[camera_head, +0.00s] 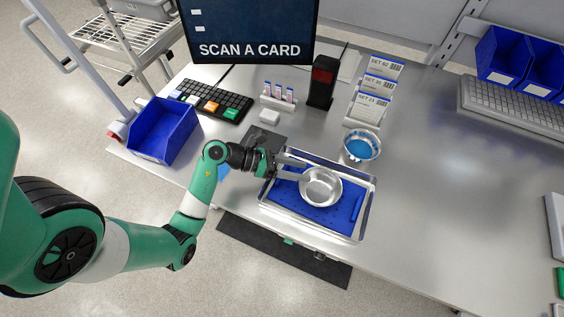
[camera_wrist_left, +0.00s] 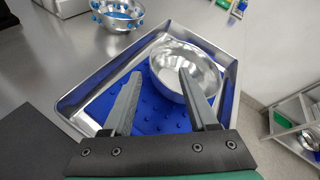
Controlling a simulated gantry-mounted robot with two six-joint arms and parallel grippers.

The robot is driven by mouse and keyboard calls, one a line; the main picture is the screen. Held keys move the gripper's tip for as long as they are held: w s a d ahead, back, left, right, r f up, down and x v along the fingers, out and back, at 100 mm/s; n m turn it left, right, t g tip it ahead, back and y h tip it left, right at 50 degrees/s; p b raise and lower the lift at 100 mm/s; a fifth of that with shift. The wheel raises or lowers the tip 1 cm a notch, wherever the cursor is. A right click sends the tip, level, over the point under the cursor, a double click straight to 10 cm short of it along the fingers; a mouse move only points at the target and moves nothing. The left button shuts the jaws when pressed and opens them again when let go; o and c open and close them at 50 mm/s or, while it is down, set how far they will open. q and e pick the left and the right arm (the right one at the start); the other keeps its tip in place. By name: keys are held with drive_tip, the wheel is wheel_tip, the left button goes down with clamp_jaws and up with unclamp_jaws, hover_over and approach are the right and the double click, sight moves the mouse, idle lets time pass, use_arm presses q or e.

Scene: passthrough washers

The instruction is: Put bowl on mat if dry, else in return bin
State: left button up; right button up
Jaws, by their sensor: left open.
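A shiny metal bowl (camera_head: 321,187) sits in a metal tray lined with a studded blue mat (camera_head: 290,198). The bowl also shows in the left wrist view (camera_wrist_left: 190,66); whether it is wet cannot be told. My left gripper (camera_head: 298,169) is open at the bowl's left side. In the left wrist view, one finger of this gripper (camera_wrist_left: 160,75) overlaps the bowl and the other is over the mat beside it; contact is unclear. A blue open bin (camera_head: 163,130) stands at the table's left; whether it is the return bin is unclear. My right gripper is out of view.
A second metal bowl (camera_head: 362,147), blue inside, stands behind the tray (camera_head: 371,200). A card rack (camera_head: 371,98), black-and-red device (camera_head: 321,82), vial holder (camera_head: 278,98), keypad (camera_head: 212,102) and monitor (camera_head: 250,28) stand behind. The table's right middle is clear.

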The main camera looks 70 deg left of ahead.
use_arm(q)
drive_tip(key=v, duration=0.5)
drive_tip(key=shift+s+a+r+p, duration=0.1)
drive_tip(key=shift+s+a+p, duration=0.05)
drive_tip(key=shift+s+p, duration=0.15)
